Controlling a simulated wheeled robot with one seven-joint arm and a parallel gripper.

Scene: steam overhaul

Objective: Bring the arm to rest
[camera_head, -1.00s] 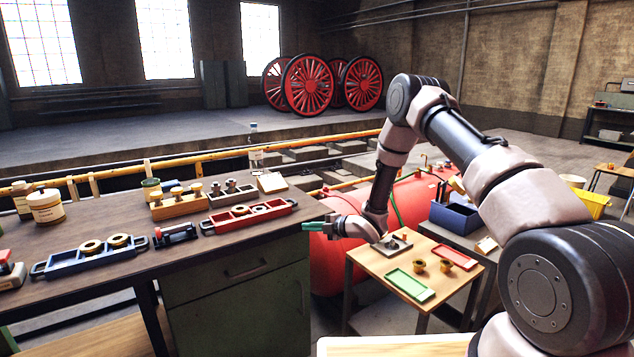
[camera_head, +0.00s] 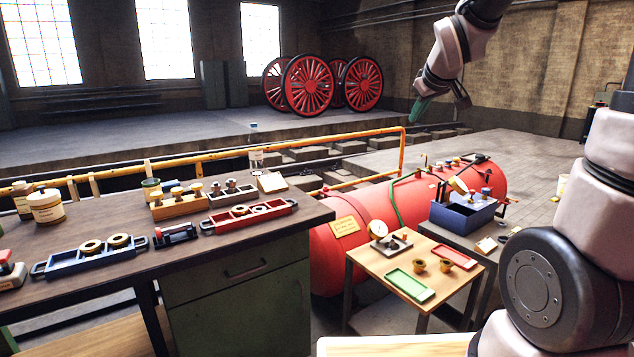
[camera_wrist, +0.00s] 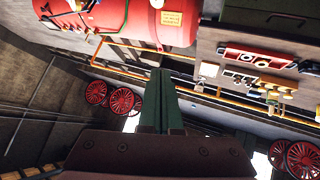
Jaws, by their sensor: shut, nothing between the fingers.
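My gripper (camera_head: 418,110) hangs in the air at the upper right of the head view, with its green fingers pointing down. It is above the far floor and well clear of the benches. In the wrist view its green fingers (camera_wrist: 156,100) are together with nothing between them. My arm is raised and folded, with its upper links at the top and right of the head view.
A small wooden table (camera_head: 372,262) holds a green tray (camera_head: 408,286), a red tray (camera_head: 453,257) and brass parts. Behind it lies a red boiler (camera_head: 340,215). A workbench (camera_head: 110,270) with trays and jars stands left. A blue bin (camera_head: 462,217) sits right. The air around my gripper is free.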

